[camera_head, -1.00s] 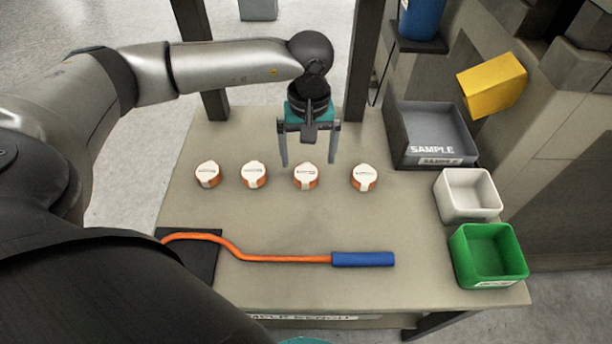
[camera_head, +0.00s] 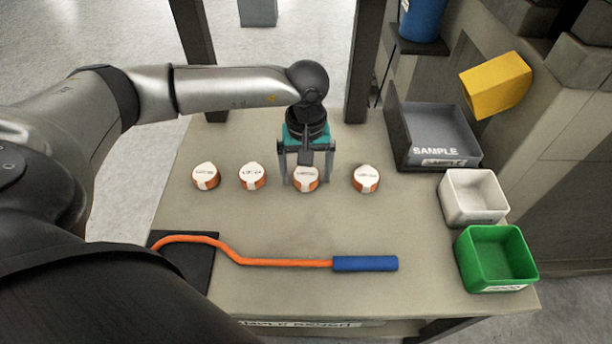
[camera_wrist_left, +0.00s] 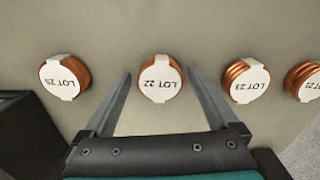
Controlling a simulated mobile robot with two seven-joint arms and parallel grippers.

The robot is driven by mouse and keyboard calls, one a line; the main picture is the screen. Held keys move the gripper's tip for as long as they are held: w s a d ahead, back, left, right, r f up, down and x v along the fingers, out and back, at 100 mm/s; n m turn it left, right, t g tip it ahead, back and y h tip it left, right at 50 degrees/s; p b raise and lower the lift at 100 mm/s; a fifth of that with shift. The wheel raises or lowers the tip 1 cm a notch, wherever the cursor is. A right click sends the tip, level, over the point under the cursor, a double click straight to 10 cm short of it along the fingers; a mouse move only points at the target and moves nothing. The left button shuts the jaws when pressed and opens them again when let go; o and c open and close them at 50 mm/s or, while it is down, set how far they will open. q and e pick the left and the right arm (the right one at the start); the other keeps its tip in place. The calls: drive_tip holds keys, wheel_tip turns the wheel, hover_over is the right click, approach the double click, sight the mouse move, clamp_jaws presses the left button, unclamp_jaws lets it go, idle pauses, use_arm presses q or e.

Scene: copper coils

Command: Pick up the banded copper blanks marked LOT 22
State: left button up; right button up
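Several copper blanks with white paper bands stand in a row on the bench. The blank marked LOT 22 (camera_wrist_left: 159,79) is third from the left in the head view (camera_head: 306,180). My left gripper (camera_head: 305,184) points down over it, open, with one finger on each side. In the wrist view the left gripper (camera_wrist_left: 159,73) shows a gap between each finger and the blank. Neighbours there read LOT 23 (camera_wrist_left: 245,80), what looks like LOT 25 (camera_wrist_left: 65,78), and a cut-off one that looks like LOT 21 (camera_wrist_left: 304,82). My right gripper is out of view.
On the right stand a grey SAMPLE tray (camera_head: 405,150), a white bin (camera_head: 476,214) and a green bin (camera_head: 497,284). An orange rod with a blue handle (camera_head: 365,264) lies in front, its other end over a black pad (camera_head: 199,272). The bench between row and rod is clear.

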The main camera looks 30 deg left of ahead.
use_arm(q)
drive_tip(key=c, duration=1.4)
drive_tip(key=shift+r, duration=0.1)
